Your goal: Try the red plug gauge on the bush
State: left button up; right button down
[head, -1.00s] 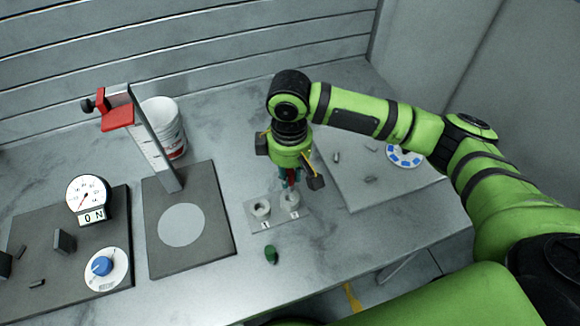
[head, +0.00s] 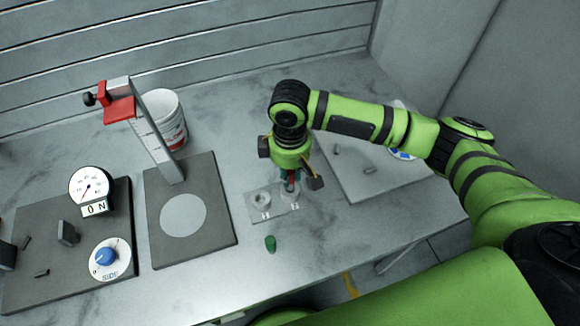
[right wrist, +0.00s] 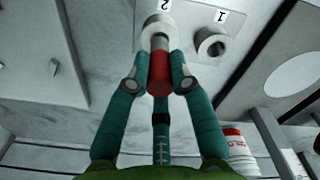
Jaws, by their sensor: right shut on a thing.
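My right gripper (head: 290,184) points down over the small plate (head: 273,212) and is shut on the red plug gauge (right wrist: 159,74). The gauge's grey pin points at the bush marked 2 (right wrist: 158,24). The pin overlaps that bush's opening in the right wrist view; I cannot tell how far it is inside. In the head view my fingers partly hide the gauge and this bush. A second bush (head: 261,199), marked 1, stands beside it on the plate and is uncovered. My left gripper is out of view.
A small green piece (head: 271,243) lies in front of the plate. A height stand with a red clamp (head: 120,108), a white tub (head: 165,118) and a dial gauge (head: 90,187) stand left. A grey board (head: 350,190) lies right. The table between is clear.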

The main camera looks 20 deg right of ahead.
jog(key=shift+p, duration=0.6)
dwell(1.0)
jog(key=shift+f, duration=0.6)
dwell(2.1)
jog(key=shift+r, duration=0.1)
jog(key=shift+r+p, duration=0.1)
jog(key=shift+p, duration=0.3)
jog(key=shift+r+p, duration=1.15)
jog(key=shift+r, duration=1.2)
